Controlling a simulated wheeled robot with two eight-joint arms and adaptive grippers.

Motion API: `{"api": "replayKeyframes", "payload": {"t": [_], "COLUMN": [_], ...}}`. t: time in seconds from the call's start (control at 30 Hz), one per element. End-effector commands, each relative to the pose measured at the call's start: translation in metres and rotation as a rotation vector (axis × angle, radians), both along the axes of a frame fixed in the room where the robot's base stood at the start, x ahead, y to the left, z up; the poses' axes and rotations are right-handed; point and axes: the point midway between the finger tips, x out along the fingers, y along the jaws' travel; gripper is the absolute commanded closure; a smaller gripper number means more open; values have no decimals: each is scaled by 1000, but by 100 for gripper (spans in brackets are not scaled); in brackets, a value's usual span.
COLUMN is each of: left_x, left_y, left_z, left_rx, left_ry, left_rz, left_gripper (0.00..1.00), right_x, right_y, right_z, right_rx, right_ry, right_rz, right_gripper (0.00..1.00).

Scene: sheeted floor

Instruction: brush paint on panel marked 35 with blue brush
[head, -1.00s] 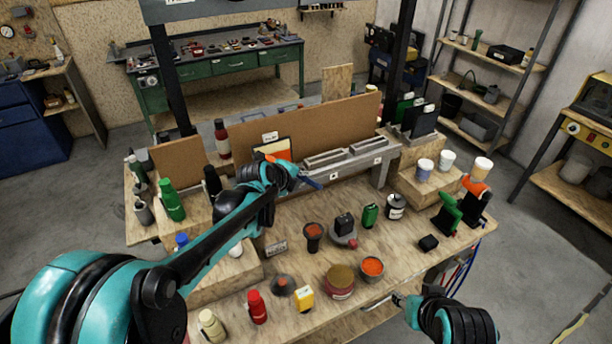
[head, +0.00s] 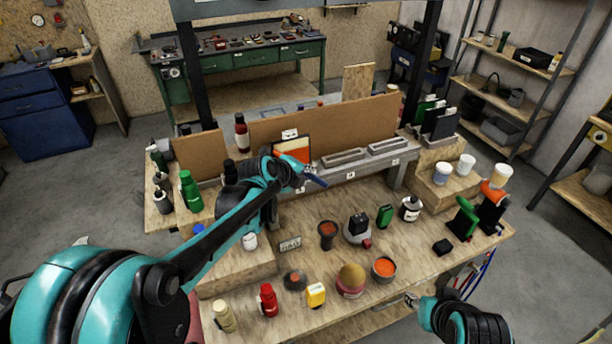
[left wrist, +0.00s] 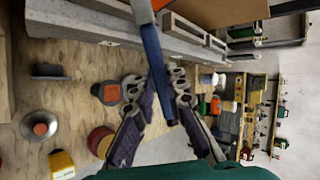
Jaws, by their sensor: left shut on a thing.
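A panel with orange paint over a pale lower edge (head: 293,149) stands upright against the brown backboard. The white tag above it (head: 290,133) is too small to read. My left gripper (head: 297,178) is in front of and just below the panel, shut on the blue brush (head: 315,181). The left wrist view shows the blue handle (left wrist: 156,70) crossing between the fingertips (left wrist: 160,88). In the head view I cannot tell whether the bristles touch the panel. My right gripper (head: 411,300) is low at the table's front edge, its jaws unclear.
A grey slotted rail (head: 345,171) runs right of the panel. A green bottle (head: 191,190) is left of my left arm.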

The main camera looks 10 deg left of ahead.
Motion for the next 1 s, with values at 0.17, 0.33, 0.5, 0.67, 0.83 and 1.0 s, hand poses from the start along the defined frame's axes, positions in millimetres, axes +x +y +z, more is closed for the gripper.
{"api": "replayKeyframes", "payload": {"t": [0.17, 0.33, 0.5, 0.67, 0.83, 1.0], "left_x": [9, 18, 22, 26, 35, 42], "left_y": [-13, -26, -31, -37, -51, -63], "left_z": [-1, -1, -1, -1, 0, 0], "left_rx": [1, 1, 0, 1, 1, 1], "left_ry": [-1, -1, -1, -1, -1, -1], "left_rz": [-2, -2, 0, -2, -2, -2], "left_gripper": [100, 100, 100, 100, 100, 100], "right_x": [0, 0, 0, 0, 0, 0], "right_y": [0, 0, 0, 0, 0, 0], "right_z": [-2, -3, -3, -4, -5, -6], "right_rx": [0, 0, 0, 0, 0, 0], "right_ry": [0, 0, 0, 0, 0, 0], "right_rz": [0, 0, 0, 0, 0, 0], "right_gripper": [60, 60, 60, 60, 60, 60]}}
